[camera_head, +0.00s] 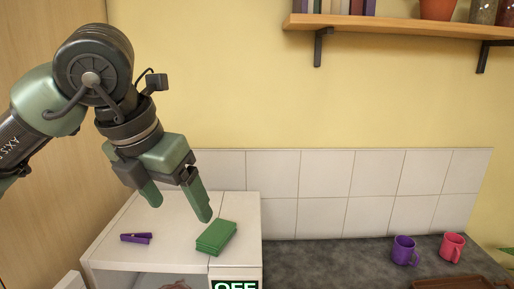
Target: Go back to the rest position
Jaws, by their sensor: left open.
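My left gripper (180,207) comes in from the left and points down, with its two green fingers spread apart and nothing between them. A green block (216,238), perhaps a sponge, lies on that top just below and right of the right fingertip. A small gap seems to separate them, but contact is hard to rule out. My right gripper is not in view.
A purple stapler-like object (136,238) lies on the white top at left. A purple mug (404,250) and a pink mug (452,247) stand on the dark counter (330,262) near a brown tray (455,283). A wooden shelf (400,25) hangs at upper right. An "OFF" sign (235,285) shows at the bottom edge.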

